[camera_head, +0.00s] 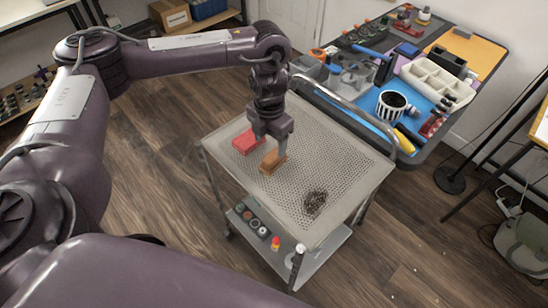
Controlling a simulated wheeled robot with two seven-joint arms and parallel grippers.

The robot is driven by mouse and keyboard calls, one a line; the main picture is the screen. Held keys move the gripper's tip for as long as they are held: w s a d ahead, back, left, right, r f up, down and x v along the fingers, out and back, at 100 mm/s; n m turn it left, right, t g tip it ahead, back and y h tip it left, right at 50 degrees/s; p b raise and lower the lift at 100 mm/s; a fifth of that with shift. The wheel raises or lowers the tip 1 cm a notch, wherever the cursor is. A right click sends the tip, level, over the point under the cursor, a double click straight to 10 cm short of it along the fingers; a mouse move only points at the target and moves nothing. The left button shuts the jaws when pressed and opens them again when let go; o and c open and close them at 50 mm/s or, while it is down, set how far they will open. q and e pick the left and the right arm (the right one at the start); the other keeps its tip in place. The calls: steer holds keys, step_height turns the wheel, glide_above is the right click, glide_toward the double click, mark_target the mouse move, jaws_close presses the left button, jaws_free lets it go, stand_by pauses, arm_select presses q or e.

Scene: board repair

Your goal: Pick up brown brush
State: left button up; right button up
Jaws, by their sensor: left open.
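The brown brush (269,167) lies on the perforated top of a grey metal cart (238,180). My left gripper (270,145) points down right over the brush, its jaws open, with the fingertips close to the brush's far end. I cannot tell whether the fingers touch it. The gripper hides part of the brush. My right gripper is not in view.
A red block-like item (246,142) lies just left of the gripper. A dark, tangled clump (315,203) lies on the cart toward the front right. A workbench with a blue mat, a striped cup (391,106) and a white divided tray (436,79) stands behind right.

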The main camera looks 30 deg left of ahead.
mark_target(274, 154)
arm_select(q)
steer(key=shift+f, duration=0.7)
steer(key=f, duration=0.3)
steer(key=f+p, duration=0.1)
steer(key=shift+w+d+f, duration=0.15)
steer(key=shift+w+d, duration=0.1)
steer(key=shift+d, duration=0.1)
steer(key=shift+f, duration=0.55)
steer(key=c, duration=1.1)
steer(key=shift+r, duration=0.1)
steer(key=shift+r, duration=0.55)
step_height(274, 154, up, 5)
steer(key=shift+w+f, duration=0.1)
step_height(274, 154, up, 14)
steer(key=p, duration=0.3)
